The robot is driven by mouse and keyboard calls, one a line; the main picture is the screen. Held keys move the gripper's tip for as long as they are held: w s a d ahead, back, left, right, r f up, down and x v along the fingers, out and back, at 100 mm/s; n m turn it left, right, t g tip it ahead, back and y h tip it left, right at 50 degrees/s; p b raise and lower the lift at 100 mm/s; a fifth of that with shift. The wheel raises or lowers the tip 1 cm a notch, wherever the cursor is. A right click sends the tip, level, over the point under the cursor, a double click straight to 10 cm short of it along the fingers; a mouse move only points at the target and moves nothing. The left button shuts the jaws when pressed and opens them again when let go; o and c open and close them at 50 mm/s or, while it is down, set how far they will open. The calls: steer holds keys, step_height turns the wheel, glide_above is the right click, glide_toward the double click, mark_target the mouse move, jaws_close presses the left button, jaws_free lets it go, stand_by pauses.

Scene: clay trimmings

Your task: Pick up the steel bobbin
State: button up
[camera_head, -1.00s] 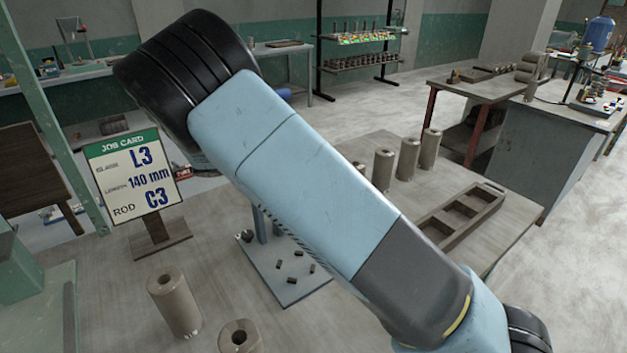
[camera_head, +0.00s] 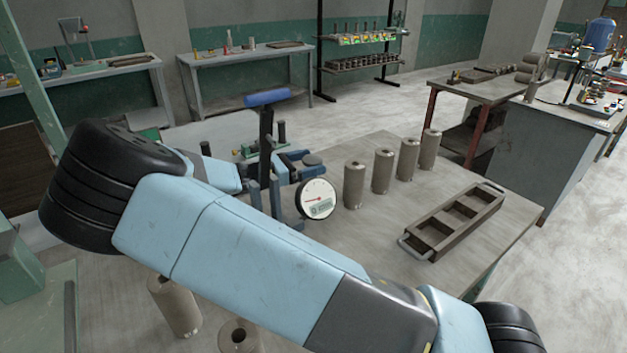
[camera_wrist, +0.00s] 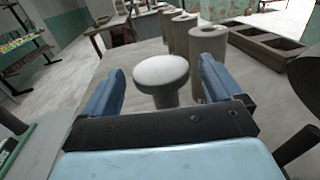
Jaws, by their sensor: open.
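My gripper (camera_wrist: 162,70) is open, its two blue fingers on either side of a round-topped grey steel piece, taken to be the steel bobbin (camera_wrist: 162,73). The bobbin stands upright with a pale, wide top disc over a narrower stem. Gaps show on both sides, so the fingers do not appear to touch it. The lower part of the bobbin is hidden there.
Several upright clay cylinders (camera_head: 354,185) stand in a row just beyond the bobbin. A compartmented tray (camera_head: 408,244) lies to their right. Two more cylinders (camera_head: 240,336) stand at the front, partly behind my arm.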

steer(key=shift+x, duration=0.95)
steer(key=shift+f, duration=0.1)
jaws_close()
